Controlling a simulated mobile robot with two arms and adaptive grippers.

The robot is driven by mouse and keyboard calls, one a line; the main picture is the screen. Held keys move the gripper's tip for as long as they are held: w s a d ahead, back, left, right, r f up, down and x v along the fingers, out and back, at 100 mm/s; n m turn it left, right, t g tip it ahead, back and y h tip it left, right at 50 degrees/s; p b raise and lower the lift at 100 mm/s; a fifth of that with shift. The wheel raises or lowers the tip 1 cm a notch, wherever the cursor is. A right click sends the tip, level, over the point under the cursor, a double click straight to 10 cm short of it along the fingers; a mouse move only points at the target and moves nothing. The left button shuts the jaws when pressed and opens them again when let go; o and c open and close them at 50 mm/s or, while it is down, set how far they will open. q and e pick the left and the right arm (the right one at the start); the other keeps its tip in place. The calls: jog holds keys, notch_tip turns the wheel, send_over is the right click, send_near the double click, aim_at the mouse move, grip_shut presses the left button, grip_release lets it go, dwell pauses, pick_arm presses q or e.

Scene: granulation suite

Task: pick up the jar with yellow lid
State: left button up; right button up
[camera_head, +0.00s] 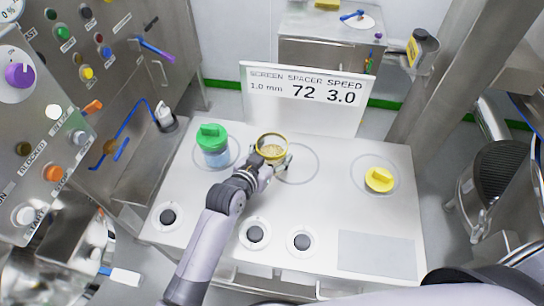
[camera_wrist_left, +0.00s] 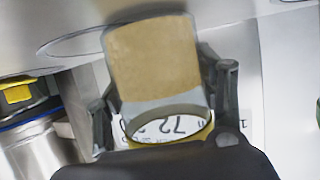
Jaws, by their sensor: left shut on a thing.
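The jar (camera_head: 272,149) has clear walls, a yellow rim and tan granules inside; its top looks open. My left gripper (camera_head: 271,164) is shut around its side near the table's back edge. In the left wrist view the jar (camera_wrist_left: 155,62) appears with its tan contents away from me and its yellow rim close to my left gripper (camera_wrist_left: 165,115). I cannot tell whether its base touches the table. A yellow lid (camera_head: 379,179) with a raised grip lies apart, inside a circle on the right of the table. My right gripper is not in view.
A jar with a green lid (camera_head: 211,146) and blue contents stands left of the held jar. A sign (camera_head: 305,97) stands behind the table (camera_head: 330,205). Several dark round buttons line the front, beside a grey mat (camera_head: 376,254). An empty marked circle (camera_head: 303,163) is right of the gripper.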

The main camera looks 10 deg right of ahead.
pick_arm(q)
jog(key=c, duration=0.5)
